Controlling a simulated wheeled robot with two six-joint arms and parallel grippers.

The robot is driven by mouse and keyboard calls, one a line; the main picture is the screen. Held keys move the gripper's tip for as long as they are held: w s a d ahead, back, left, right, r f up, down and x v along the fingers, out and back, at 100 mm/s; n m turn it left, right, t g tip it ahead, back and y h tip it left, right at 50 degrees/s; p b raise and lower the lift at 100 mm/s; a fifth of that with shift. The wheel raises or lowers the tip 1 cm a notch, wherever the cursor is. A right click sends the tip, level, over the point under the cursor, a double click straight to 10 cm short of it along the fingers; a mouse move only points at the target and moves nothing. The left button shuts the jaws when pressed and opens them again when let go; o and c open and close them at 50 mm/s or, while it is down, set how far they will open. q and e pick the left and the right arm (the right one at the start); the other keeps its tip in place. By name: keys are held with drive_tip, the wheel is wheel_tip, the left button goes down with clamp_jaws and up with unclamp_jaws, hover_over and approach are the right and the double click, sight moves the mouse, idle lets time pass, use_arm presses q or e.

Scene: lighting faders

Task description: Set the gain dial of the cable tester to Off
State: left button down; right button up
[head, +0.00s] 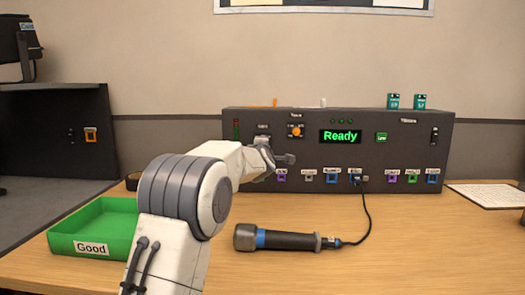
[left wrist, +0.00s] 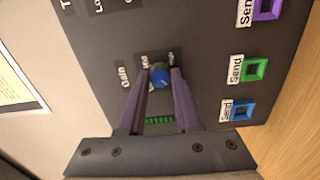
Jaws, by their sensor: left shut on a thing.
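The cable tester (head: 335,156) is a long dark box at the back of the table, with a green "Ready" display (head: 340,136). My left gripper (head: 268,155) is at the left part of its front panel and hides the gain dial in the head view. In the left wrist view the gain dial (left wrist: 160,77) is a small blue knob beside the "Gain" label (left wrist: 124,76). The two fingers of my left gripper (left wrist: 160,74) are shut on it, one on each side. The scale labels around the dial are partly covered, so I cannot read its setting. My right gripper is not in view.
An orange dial (head: 296,131) sits right of the gain dial, above a row of coloured sockets. A microphone (head: 285,239) lies in front, its cable (head: 370,215) plugged into the tester. A green "Good" tray (head: 93,225) stands at left. The table's front right is clear.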

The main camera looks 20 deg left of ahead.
use_arm(q)
drive_tip(key=shift+n, duration=0.4)
drive_tip(key=c, duration=0.6)
unclamp_jaws()
drive_tip(key=b+v, duration=0.1)
drive_tip(key=v, duration=0.9)
drive_tip(key=shift+s, duration=0.25)
